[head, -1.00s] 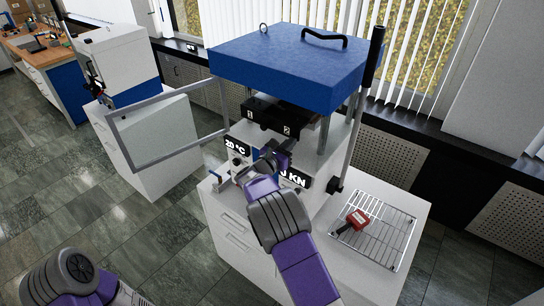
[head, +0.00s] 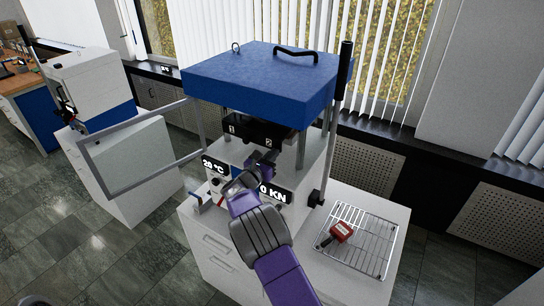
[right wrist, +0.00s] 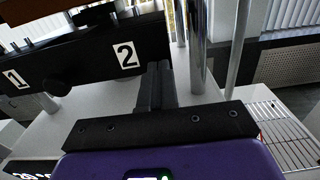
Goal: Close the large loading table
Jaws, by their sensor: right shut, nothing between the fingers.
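The large loading table (head: 248,131) is a black plate with white labels 1 and 2, at the press under the blue top block. In the right wrist view its dark front face (right wrist: 92,62) shows both labels and a round black knob. My right gripper (head: 268,157) is in front of the press, just below the label 2 end of the table. In the right wrist view its fingers (right wrist: 155,82) are together and empty, just right of label 2. I cannot tell whether they touch the table. My left gripper is out of view.
The press's blue top (head: 262,80) overhangs the table, with metal posts beside it. An open framed door (head: 140,145) stands out to the left. A wire rack (head: 372,245) with a red-headed tool (head: 340,232) lies to the right.

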